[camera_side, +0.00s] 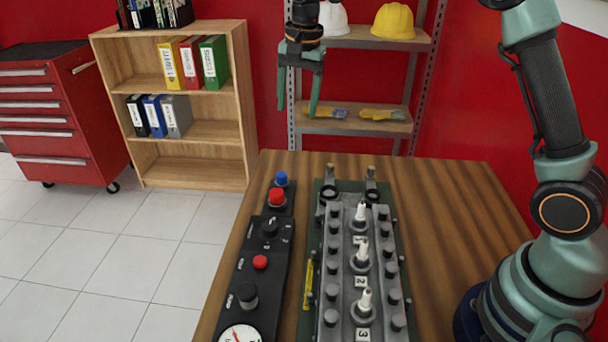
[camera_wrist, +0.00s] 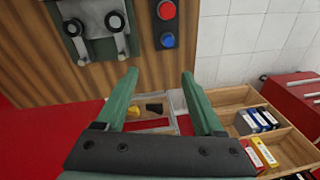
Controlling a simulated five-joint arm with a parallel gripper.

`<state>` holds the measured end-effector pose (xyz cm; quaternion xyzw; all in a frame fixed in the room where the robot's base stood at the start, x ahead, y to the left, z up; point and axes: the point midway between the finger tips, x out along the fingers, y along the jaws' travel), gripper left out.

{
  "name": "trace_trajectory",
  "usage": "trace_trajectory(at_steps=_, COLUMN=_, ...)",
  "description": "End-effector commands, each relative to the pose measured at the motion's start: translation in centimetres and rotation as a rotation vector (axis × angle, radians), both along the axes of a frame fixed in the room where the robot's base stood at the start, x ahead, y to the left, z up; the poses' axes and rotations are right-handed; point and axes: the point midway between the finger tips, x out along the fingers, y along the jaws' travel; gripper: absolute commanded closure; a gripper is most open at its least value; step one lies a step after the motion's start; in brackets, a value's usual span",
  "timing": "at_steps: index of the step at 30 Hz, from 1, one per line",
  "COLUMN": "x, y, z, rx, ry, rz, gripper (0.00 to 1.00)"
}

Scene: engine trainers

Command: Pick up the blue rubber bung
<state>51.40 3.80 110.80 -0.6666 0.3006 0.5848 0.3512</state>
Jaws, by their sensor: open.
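The blue rubber bung (camera_side: 281,178) is a small rounded blue piece near the far left edge of the table, just beyond a red button (camera_side: 277,196). In the wrist view the bung (camera_wrist: 167,40) shows above the gap between my fingertips, with the red button (camera_wrist: 166,10) past it. My gripper (camera_side: 297,108) is open and empty, pointing down, well above the level of the table and near its far end. Its two green fingers (camera_wrist: 160,75) are wide apart in the wrist view. Nothing touches the bung.
A black control panel (camera_side: 262,262) with knobs and a gauge runs along the table's left side. Beside it is a grey engine head (camera_side: 346,240) with white spark plugs and two upright posts at its far end. Shelves (camera_side: 217,130) stand behind.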

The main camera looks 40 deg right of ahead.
Motion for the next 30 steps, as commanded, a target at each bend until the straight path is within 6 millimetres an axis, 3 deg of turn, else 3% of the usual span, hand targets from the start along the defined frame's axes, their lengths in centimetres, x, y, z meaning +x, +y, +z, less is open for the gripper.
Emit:
trace_trajectory(at_steps=3, x=2.1, y=0.7, z=-3.0, rx=0.01, ry=0.049, rz=-0.11, gripper=0.3)
trace_trajectory(at_steps=9, x=4.0, y=1.4, z=-6.4, rx=0.015, ry=0.097, rz=-0.249, gripper=0.3)
trace_trajectory(at_steps=16, x=4.5, y=1.6, z=-8.4, rx=0.016, ry=0.113, rz=-0.298, gripper=0.3)
trace_trajectory(at_steps=24, x=4.5, y=1.6, z=-12.8, rx=0.016, ry=0.114, rz=-0.296, gripper=0.3)
trace_trajectory(at_steps=30, x=4.6, y=1.6, z=-14.4, rx=0.016, ry=0.111, rz=-0.296, gripper=0.3)
